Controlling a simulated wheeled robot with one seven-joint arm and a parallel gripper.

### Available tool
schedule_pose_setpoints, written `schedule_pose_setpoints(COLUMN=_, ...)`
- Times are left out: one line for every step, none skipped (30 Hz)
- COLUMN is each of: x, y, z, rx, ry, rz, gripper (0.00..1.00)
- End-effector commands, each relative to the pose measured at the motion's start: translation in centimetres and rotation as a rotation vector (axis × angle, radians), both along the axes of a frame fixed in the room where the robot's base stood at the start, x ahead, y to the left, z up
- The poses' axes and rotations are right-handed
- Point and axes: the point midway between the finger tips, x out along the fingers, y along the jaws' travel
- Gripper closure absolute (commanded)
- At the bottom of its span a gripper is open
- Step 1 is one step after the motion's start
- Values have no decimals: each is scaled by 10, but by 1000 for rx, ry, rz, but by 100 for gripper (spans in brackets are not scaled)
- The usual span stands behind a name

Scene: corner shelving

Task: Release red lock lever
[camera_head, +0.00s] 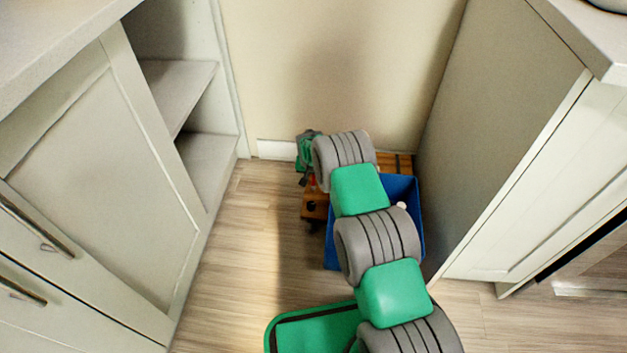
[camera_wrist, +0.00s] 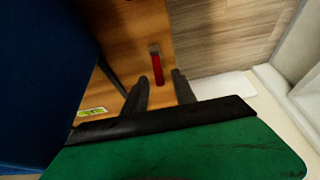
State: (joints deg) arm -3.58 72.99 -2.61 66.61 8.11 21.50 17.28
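The red lock lever (camera_wrist: 157,70) shows in the wrist view as a short red bar with a grey end, set against an orange-brown wooden board (camera_wrist: 135,25). In the head view a small red patch (camera_head: 311,181) shows just above the wooden base (camera_head: 314,208). My gripper (camera_wrist: 160,78) has two dark fingers spread apart, with the lever lined up between their tips. I cannot tell whether the fingers touch it. Nothing is seen held. In the head view the green end of my arm (camera_head: 308,146) is above the base, its fingers not clear.
A blue bin (camera_head: 414,212) stands on the wooden base, partly hidden by my arm; its side fills the left of the wrist view. A cabinet side (camera_head: 495,120) is close on the right, a wall (camera_head: 340,60) behind. Wooden floor (camera_head: 240,250) is clear to the left.

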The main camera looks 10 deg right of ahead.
Motion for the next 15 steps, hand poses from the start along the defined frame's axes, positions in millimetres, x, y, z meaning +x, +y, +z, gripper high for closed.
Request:
schedule_pose_setpoints(x=2, y=-1, z=-6, rx=0, ry=0, rz=0, gripper=67)
schedule_pose_setpoints(x=2, y=-1, z=-7, rx=0, ry=0, rz=0, gripper=67)
schedule_pose_setpoints(x=3, y=-1, z=-7, rx=0, ry=0, rz=0, gripper=67)
schedule_pose_setpoints(x=3, y=-1, z=-7, rx=0, ry=0, rz=0, gripper=67)
schedule_pose_setpoints(x=3, y=-1, z=-7, rx=0, ry=0, rz=0, gripper=67)
schedule_pose_setpoints(x=3, y=-1, z=-6, rx=0, ry=0, rz=0, gripper=67)
schedule_pose_setpoints(x=3, y=-1, z=-6, rx=0, ry=0, rz=0, gripper=67)
schedule_pose_setpoints(x=3, y=-1, z=-6, rx=0, ry=0, rz=0, gripper=67)
schedule_pose_setpoints(x=3, y=-1, z=-6, rx=0, ry=0, rz=0, gripper=67)
schedule_pose_setpoints(x=3, y=-1, z=-6, rx=0, ry=0, rz=0, gripper=69)
schedule_pose_setpoints(x=3, y=-1, z=-6, rx=0, ry=1, rz=0, gripper=71)
schedule_pose_setpoints(x=3, y=-1, z=-6, rx=0, ry=1, rz=0, gripper=75)
schedule_pose_setpoints(x=3, y=-1, z=-6, rx=0, ry=1, rz=0, gripper=77)
schedule_pose_setpoints(x=3, y=-1, z=-6, rx=0, ry=1, rz=0, gripper=80)
schedule_pose_setpoints(x=3, y=-1, z=-6, rx=0, ry=1, rz=0, gripper=83)
